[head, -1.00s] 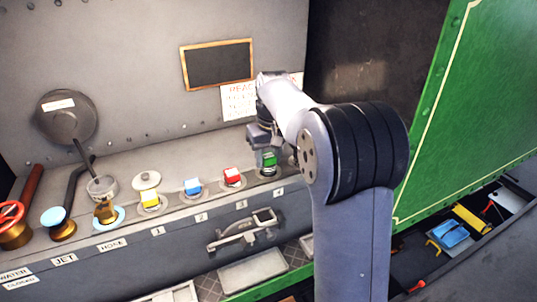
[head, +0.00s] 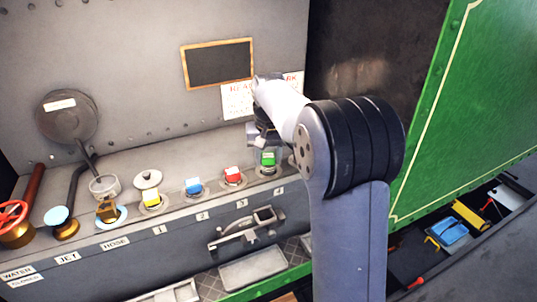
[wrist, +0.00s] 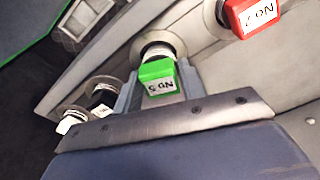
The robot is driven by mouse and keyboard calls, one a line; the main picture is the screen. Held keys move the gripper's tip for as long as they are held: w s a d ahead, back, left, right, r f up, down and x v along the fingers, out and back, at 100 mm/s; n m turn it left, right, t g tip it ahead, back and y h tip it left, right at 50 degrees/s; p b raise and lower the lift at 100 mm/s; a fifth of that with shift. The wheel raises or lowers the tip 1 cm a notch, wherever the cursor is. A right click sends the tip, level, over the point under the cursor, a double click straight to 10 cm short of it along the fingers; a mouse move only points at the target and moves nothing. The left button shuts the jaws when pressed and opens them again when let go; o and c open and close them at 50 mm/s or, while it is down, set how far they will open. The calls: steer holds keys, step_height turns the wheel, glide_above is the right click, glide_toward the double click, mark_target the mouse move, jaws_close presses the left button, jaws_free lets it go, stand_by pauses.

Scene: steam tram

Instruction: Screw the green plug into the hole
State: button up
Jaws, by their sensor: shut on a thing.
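How deep the shank sits is hidden. In the head view my gripper (head: 265,150) is partly hidden behind my arm.
Red (head: 233,176), blue (head: 193,187) and yellow (head: 151,199) plugs stand in a row to the left. The red plug (wrist: 255,15) is near my gripper. A latch handle (head: 247,228) sticks out below the ledge. A green panel (head: 470,110) stands right of my arm.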

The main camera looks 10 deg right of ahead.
steer(key=shift+r+m, duration=0.1)
steer(key=shift+m, duration=1.9)
steer(key=shift+h, duration=0.3)
steer(key=shift+m, duration=2)
steer(key=shift+m+g, duration=0.4)
steer(key=shift+m, duration=0.9)
